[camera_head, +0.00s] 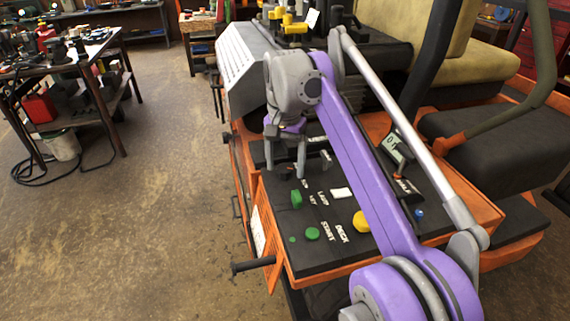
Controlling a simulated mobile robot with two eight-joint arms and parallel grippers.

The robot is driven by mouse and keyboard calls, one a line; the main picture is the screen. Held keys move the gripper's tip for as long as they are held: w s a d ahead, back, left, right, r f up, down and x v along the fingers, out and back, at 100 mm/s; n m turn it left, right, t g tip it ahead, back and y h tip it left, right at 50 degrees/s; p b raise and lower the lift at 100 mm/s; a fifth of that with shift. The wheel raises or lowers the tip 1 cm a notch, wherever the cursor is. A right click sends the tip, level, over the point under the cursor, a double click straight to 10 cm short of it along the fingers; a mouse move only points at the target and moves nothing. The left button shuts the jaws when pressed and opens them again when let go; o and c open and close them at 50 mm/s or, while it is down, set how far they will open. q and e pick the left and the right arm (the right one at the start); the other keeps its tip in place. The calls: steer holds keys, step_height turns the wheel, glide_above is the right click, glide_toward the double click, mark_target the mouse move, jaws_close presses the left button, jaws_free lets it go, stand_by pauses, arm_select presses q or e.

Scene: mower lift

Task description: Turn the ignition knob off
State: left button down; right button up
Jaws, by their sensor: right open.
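The black control panel (328,251) on the orange mower carries the controls. A green knob (296,198) stands up near its left edge, beside a label that seems to read KEY; it looks like the ignition knob. My right gripper (285,172) points down over the panel, just beyond the green knob. Its grey fingers are apart and nothing is held between them. The fingers look clear of the green knob; whether they touch the panel or a dark part near their tips, I cannot tell. My left gripper is not in view.
A round green button (312,233) by START, a yellow knob (361,221) by DECK and a white switch (341,193) are close by. The floor (150,220) left is clear, before a cluttered workbench (68,58).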

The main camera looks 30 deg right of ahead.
jaws_close()
stand_by(0.3)
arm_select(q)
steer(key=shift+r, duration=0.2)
arm_select(e)
steer(key=shift+r+n+p, duration=0.15)
steer(key=shift+n+p, duration=0.5)
steer(key=shift+n, duration=0.35)
steer(key=n+p, duration=0.1)
steer(key=n, duration=0.2)
steer(key=shift+p, duration=0.4)
steer(key=n+p, duration=0.1)
steer(key=n, duration=0.2)
steer(key=shift+n, duration=0.4)
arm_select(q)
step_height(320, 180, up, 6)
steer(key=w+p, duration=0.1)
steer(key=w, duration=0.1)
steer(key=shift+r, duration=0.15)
arm_select(e)
steer(key=shift+n, duration=1.5)
